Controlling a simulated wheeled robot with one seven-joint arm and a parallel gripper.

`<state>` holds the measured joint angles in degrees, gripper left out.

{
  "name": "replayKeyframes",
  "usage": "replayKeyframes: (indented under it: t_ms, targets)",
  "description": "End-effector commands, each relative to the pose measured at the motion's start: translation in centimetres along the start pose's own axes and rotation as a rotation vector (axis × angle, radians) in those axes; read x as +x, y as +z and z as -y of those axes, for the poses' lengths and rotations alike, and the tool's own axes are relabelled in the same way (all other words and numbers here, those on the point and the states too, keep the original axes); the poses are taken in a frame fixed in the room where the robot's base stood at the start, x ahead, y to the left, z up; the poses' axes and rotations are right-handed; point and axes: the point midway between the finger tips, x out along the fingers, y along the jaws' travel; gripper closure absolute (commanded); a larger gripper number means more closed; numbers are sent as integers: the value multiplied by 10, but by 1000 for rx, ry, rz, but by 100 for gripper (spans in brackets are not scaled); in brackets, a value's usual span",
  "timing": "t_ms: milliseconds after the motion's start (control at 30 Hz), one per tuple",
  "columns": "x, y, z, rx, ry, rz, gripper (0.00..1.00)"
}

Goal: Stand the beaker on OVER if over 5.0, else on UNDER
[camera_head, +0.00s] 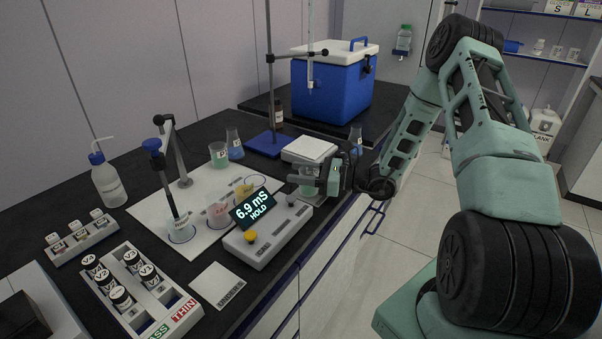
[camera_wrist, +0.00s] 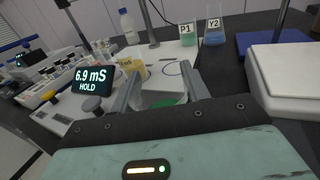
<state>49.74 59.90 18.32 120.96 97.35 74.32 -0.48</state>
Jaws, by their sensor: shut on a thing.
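My gripper (camera_head: 318,183) is shut on a clear beaker (camera_head: 307,189) with green liquid, at the bench's front edge right of the meter. In the wrist view, the beaker (camera_wrist: 163,101) sits between the two fingers, partly hidden by my gripper's body. The meter (camera_head: 257,208) shows 6.9 mS and HOLD. The UNDER card (camera_head: 217,286) lies bare on the bench left of the meter. A pale flat surface (camera_head: 312,200) shows below my gripper; I cannot read any word on it. Whether the beaker touches it is unclear.
A probe stands in a beaker (camera_head: 181,232) on a white mat. Pink (camera_head: 218,215), yellow (camera_head: 244,192) and green P1 (camera_head: 219,156) beakers and flask Y2 (camera_head: 235,147) stand nearby. A balance (camera_head: 309,149) is behind my gripper. Vial racks (camera_head: 140,290) fill the front left.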

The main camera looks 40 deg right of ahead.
Motion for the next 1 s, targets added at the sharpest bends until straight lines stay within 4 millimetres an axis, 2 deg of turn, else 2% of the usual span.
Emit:
replayKeyframes:
  t_ms: [367,400,467,833,1000]
  targets:
    - [0,-5,0,-1,-1,0,82]
    - [0,-5,0,-1,-1,0,49]
    - [0,-4,0,-1,-1,0,32]
    - [-1,0,0,-1,-1,-1,32]
    - [-27,-3,1,1,-6,-2,32]
